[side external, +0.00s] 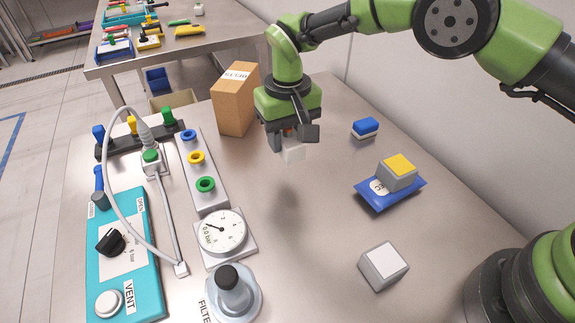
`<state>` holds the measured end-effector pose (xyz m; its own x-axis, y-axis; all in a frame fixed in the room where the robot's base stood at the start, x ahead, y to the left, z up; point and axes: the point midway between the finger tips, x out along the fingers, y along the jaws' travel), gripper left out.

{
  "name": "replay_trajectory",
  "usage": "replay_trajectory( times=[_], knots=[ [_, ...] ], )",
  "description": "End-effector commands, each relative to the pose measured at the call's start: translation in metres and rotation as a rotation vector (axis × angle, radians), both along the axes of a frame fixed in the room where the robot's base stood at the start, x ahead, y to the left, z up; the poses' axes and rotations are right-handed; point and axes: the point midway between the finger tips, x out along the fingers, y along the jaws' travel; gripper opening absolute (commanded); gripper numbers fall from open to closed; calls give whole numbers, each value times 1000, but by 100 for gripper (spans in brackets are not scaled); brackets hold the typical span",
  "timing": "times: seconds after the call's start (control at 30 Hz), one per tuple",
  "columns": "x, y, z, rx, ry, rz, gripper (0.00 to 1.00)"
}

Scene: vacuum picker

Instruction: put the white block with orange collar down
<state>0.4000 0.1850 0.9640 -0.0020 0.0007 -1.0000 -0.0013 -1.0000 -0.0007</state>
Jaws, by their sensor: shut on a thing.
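The white block with orange collar (293,153) hangs below my gripper (292,137). The upper part of the block is hidden by the jaws.
A cardboard box (235,100) stands behind left of my gripper. A blue and white block (365,128), a blue plate (405,195) bearing a grey block with yellow top (398,172), and a grey block (383,264) lie right. A gauge (221,233) and ring panel (203,170) lie left.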

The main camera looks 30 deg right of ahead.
Motion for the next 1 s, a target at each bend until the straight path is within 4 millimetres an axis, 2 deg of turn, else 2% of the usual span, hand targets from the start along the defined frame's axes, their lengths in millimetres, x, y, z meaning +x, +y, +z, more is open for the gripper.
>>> replay_trajectory(
  times=[0.1, 0.27, 0.43, 0.87, 0.9, 1.0],
  knots=[
    [0, 0, -20, -1, 1, 1, 17],
    [0, 0, -36, 0, 0, 0, 17],
    [0, 0, -61, 0, -1, 1, 17],
    [0, 0, -68, 1, -2, 1, 17],
    [0, 0, -68, 0, -2, 1, 49],
    [0, 0, -68, 1, -2, 1, 68]
  ],
)
